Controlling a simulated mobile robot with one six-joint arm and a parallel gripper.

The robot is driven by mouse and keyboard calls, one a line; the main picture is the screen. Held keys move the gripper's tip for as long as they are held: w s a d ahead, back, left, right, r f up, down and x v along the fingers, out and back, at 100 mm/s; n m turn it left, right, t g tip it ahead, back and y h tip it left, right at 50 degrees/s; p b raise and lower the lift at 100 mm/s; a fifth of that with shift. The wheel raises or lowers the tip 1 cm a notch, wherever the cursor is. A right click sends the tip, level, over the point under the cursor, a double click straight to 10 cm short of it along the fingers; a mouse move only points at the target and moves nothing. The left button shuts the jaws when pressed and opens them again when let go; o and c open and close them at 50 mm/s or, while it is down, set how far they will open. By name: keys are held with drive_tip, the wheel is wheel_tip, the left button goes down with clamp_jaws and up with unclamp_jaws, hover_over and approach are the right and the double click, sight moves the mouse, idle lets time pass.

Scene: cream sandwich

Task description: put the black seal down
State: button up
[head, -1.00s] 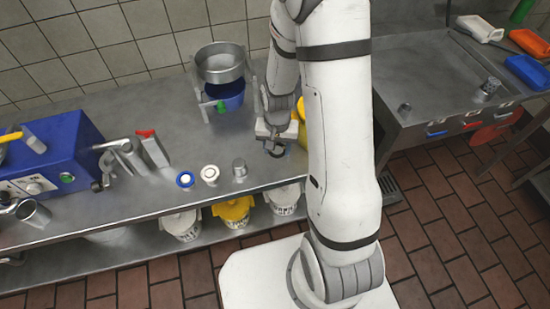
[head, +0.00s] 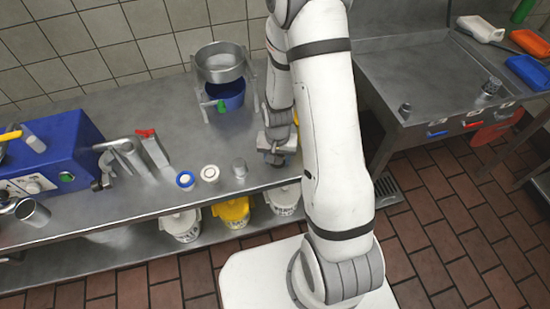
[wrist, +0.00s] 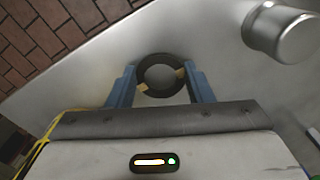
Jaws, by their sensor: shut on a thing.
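The black seal (wrist: 159,57) is a dark ring between the two blue fingers of my gripper (wrist: 161,84) in the wrist view. The fingers are shut on its sides, and bare metal shows through its hole. In the head view my gripper (head: 275,158) is low over the front right part of the steel counter (head: 130,213), right of a small metal cup. The seal is too small and dark to make out clearly there. I cannot tell whether the seal touches the counter or hangs just above it.
The metal cup (head: 239,168) stands close to my gripper; it also shows in the wrist view (wrist: 284,32). A white ring (head: 210,173) and a blue-and-white ring (head: 185,180) lie further left. A stand with a metal pot (head: 220,66) is behind. The counter's front edge is near.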

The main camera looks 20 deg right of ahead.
drive_tip(key=shift+f, duration=0.3)
drive_tip(key=o, duration=1)
drive_tip(key=shift+s, duration=0.1)
drive_tip(key=shift+r, duration=0.15)
